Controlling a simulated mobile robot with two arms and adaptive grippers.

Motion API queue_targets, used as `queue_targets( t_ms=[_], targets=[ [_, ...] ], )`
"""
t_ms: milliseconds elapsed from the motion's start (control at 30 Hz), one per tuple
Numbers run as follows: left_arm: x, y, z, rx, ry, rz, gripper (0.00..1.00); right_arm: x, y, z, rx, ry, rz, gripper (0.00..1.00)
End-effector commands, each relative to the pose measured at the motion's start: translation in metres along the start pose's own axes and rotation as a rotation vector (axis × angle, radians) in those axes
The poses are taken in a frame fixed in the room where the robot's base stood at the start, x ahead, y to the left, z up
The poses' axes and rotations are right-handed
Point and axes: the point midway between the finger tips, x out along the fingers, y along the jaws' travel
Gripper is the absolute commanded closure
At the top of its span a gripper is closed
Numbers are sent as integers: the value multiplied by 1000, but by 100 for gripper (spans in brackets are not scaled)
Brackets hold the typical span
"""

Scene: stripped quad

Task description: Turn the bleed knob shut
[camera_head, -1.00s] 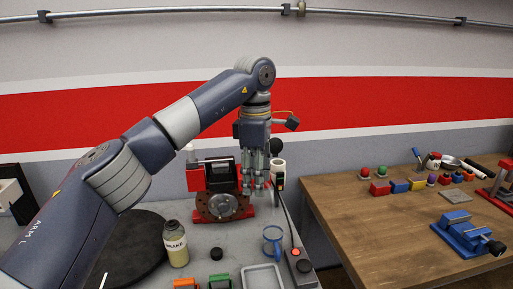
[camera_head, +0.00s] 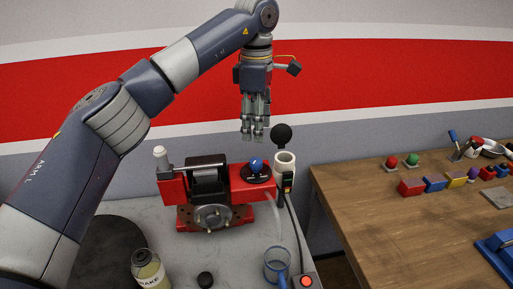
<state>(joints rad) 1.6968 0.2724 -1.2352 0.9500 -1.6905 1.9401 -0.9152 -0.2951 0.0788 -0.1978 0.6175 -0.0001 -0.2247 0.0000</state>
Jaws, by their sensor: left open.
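The bleed knob appears to be the blue knob (camera_head: 257,164) on a dark round plate, on top of the right part of the red machine (camera_head: 175,187). My left gripper (camera_head: 253,138) is open and empty, fingers pointing down, and in the picture it shows just above the blue knob with a gap between them. A clear tube (camera_head: 275,210) runs down from the machine's right side. Which way the knob is turned is too small to tell. My right gripper is not in view.
A white cylinder (camera_head: 285,164) with a black disc (camera_head: 281,134) stands right of the knob. A brake-fluid bottle (camera_head: 150,270), black cap (camera_head: 205,279), blue mug (camera_head: 277,265) and red button box (camera_head: 305,282) stand in front. A wooden table (camera_head: 390,225) with several coloured blocks is at the right.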

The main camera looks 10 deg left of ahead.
Motion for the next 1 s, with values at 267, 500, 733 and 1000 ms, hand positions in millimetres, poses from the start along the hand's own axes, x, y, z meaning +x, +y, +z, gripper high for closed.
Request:
queue_targets(
  t_ms=[267, 500, 733, 1000],
  targets=[
    [50, -1, -1, -1, 1, -7, 52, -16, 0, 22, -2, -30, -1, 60],
    [87, -1, 0, -1, 0, -4, 52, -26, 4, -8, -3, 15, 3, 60],
    [99, -1, -1, -2, 0, -2, 52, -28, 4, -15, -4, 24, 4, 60],
    [99, -1, -1, -2, 0, -1, 66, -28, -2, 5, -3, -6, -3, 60]
  ],
)
